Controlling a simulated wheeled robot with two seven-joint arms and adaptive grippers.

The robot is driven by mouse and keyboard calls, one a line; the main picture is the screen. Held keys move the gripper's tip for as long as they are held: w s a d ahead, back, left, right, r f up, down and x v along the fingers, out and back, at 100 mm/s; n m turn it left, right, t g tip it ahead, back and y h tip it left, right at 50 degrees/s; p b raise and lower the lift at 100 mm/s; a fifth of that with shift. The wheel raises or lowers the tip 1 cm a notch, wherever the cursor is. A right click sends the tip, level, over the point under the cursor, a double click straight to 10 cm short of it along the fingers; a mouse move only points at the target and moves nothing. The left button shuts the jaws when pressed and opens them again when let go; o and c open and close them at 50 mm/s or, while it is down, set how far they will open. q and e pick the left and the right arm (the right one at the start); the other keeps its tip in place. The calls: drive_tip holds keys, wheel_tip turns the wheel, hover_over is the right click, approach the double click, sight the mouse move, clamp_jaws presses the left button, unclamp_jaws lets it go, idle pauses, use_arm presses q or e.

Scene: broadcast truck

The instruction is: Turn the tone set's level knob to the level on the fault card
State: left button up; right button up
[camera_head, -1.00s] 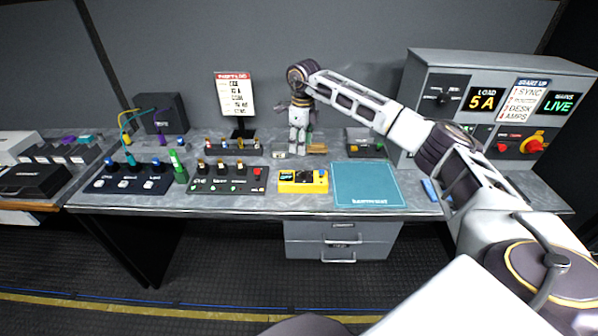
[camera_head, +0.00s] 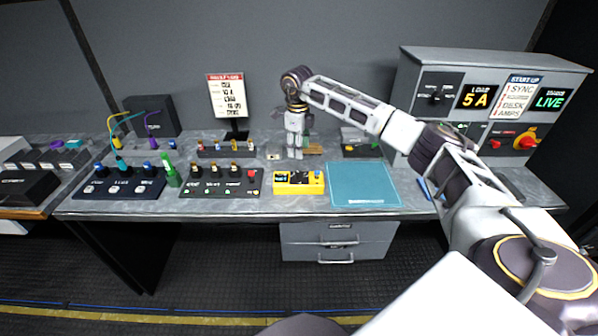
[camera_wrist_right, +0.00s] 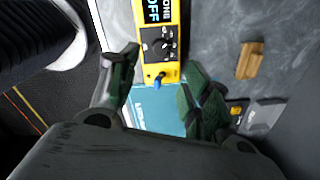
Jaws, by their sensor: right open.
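The yellow tone set (camera_head: 299,183) lies near the front of the bench, left of the teal mat. The right wrist view shows the tone set (camera_wrist_right: 149,15) with a display ending in "OFF", a black round knob (camera_wrist_right: 161,46) and a blue knob (camera_wrist_right: 159,82). My right gripper (camera_head: 296,153) points down behind the tone set in the head view. In the wrist view it (camera_wrist_right: 160,75) is open, its fingers either side of the tone set's end, with nothing gripped. The fault card (camera_head: 228,97) stands upright at the back; its lines are too small to read surely. My left gripper is out of view.
The teal mat (camera_head: 363,185) is bare. Panels with knobs (camera_head: 220,180) and with blue plugs (camera_head: 120,187) lie to the left. A small wooden block (camera_wrist_right: 250,60) lies beside the gripper. A grey cabinet (camera_head: 410,82) stands at the right.

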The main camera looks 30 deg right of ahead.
sight(299, 173)
drive_tip(key=f, duration=0.5)
drive_tip(key=f+p, duration=0.1)
drive_tip(key=f, duration=0.4)
drive_tip(key=shift+w+d, duration=0.1)
drive_tip(key=shift+d, duration=0.1)
drive_tip(key=shift+f, duration=0.85)
drive_tip(key=c, duration=1.1)
drive_tip(key=shift+o, duration=0.2)
